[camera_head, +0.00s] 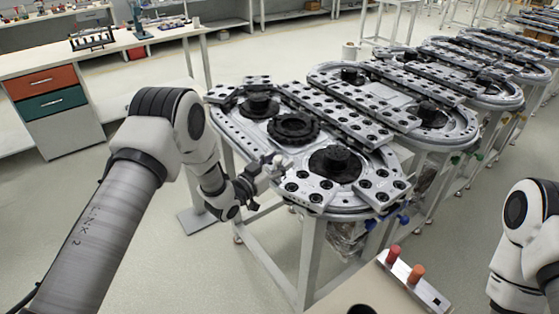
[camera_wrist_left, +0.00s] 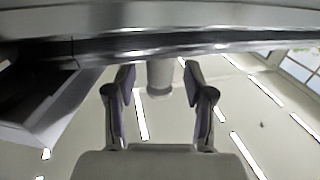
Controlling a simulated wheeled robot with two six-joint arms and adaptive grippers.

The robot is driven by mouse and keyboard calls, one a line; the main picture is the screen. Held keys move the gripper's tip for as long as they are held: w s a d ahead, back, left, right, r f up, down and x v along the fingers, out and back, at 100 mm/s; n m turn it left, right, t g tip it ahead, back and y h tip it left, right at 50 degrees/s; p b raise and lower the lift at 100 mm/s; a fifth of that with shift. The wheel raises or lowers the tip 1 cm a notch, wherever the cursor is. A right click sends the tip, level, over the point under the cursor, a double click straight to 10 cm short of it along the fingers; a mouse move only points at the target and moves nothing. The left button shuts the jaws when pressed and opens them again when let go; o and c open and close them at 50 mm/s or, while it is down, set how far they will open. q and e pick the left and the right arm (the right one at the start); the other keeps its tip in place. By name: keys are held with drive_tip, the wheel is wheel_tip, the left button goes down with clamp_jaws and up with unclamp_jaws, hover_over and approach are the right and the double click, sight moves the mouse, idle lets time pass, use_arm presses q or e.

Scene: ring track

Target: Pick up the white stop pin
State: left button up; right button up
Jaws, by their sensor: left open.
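The white stop pin (camera_wrist_left: 160,76) shows in the left wrist view as a pale cylinder below the metal track edge (camera_wrist_left: 160,45), between the tips of my left gripper (camera_wrist_left: 160,85). Its upper part is hidden by the edge. The fingers stand apart on both sides of it, with a gap visible on each side. In the head view my left gripper (camera_head: 266,174) is at the near left side of the ring track (camera_head: 230,125); the pin is hard to tell apart from the gripper there. My right gripper is out of view.
A tray (camera_head: 430,296) with a red peg (camera_head: 393,254) and an orange peg (camera_head: 416,274) lies at the front right. More track sections extend to the back right. A workbench (camera_head: 100,50) stands at the left. A white cylinder (camera_head: 349,51) stands behind the track.

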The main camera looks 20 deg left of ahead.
use_arm(q)
drive_tip(key=shift+w+d, duration=0.1)
drive_tip(key=shift+w, duration=0.15)
drive_tip(key=shift+s, duration=0.15)
drive_tip(key=shift+c, duration=0.3)
clamp_jaws()
drive_tip(key=shift+r, duration=0.15)
